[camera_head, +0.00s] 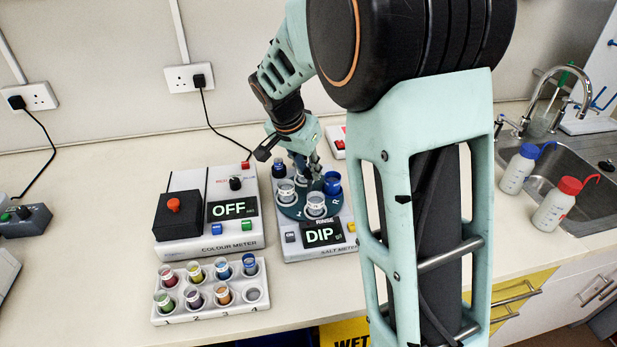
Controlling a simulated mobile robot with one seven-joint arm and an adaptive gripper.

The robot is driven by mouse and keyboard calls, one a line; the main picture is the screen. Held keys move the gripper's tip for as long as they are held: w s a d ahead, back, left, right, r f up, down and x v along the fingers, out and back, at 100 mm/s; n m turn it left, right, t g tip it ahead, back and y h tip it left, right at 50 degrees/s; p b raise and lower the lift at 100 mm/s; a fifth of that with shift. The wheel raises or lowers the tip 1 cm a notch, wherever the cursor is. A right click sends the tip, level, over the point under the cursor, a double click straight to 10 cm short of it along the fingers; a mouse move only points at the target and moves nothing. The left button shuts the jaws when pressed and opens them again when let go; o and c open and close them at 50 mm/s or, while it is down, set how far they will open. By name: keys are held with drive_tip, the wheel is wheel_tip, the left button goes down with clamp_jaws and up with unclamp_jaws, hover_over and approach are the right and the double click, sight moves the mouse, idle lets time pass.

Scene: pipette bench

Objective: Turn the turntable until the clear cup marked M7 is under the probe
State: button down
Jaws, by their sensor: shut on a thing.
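The round dark turntable (297,212) sits on the salt meter, whose display reads DIP. Clear cups stand on it at the left (286,191) and at the front (316,206), the front one above a RINSE label. A blue cup (332,184) stands at the right and a dark one (279,169) at the back left. I cannot read M7 on any cup. My gripper (308,172) points down over the middle of the turntable, its fingers shut on what looks like part of it; the grip itself is hard to see. I cannot make out the probe clearly.
The colour meter (208,246), reading OFF, stands just left. In front of it a white rack (210,311) holds several coloured vials. A sink (578,160) and wash bottles with blue (517,170) and red (556,208) caps are at the right. My arm hides the bench's middle right.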

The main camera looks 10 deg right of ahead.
idle(0.4)
drive_tip(key=c, duration=1.7)
unclamp_jaws()
drive_tip(key=v, duration=1.2)
drive_tip(key=shift+a, duration=0.1)
